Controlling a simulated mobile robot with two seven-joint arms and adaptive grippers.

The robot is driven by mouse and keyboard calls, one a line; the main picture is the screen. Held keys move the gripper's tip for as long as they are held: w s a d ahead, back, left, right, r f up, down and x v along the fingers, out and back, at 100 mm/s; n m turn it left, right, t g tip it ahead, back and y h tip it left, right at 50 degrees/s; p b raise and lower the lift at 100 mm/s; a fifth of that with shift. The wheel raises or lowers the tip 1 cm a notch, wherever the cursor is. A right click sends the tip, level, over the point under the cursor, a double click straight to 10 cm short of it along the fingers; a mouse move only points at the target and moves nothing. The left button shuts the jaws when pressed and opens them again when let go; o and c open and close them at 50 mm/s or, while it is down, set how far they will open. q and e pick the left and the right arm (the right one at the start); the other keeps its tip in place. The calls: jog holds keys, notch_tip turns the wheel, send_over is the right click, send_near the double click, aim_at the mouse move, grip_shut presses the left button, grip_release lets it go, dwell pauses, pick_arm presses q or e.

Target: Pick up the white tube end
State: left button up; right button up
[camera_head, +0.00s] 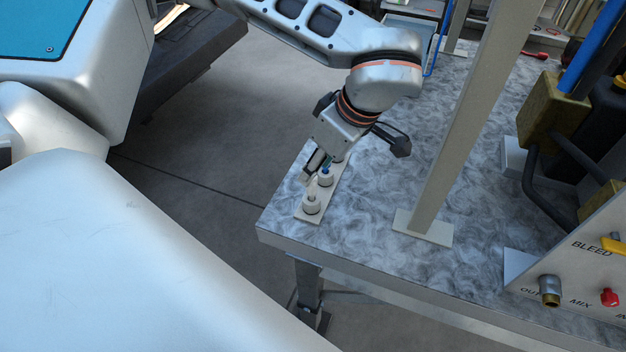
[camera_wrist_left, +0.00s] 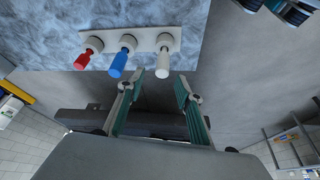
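The white tube end (camera_wrist_left: 164,47) stands up from a round white holder at the right end of a pale strip in the left wrist view. In the head view it is at the strip's near end (camera_head: 311,198). The blue tube end (camera_wrist_left: 119,63) is in the middle, and the red tube end (camera_wrist_left: 82,61) is at the left. In the head view the left gripper (camera_head: 316,169) hides the red end. My right gripper is not in view.
The strip (camera_head: 302,214) lies near the left edge of a marbled table (camera_head: 390,190). A metal post (camera_head: 450,150) stands to the right. A panel with valves (camera_head: 590,270) is at the right edge. Open floor lies left of the table.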

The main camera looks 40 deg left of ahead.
aim_at(312, 192)
pick_arm(q)
jog(key=x, duration=0.3)
jog(key=shift+s+d+f, duration=0.2)
jog(key=shift+f, duration=0.3)
jog(key=shift+a+f, duration=0.15)
jog(key=shift+f, duration=0.05)
jog(key=c, duration=0.9)
jog(key=shift+o, duration=0.2)
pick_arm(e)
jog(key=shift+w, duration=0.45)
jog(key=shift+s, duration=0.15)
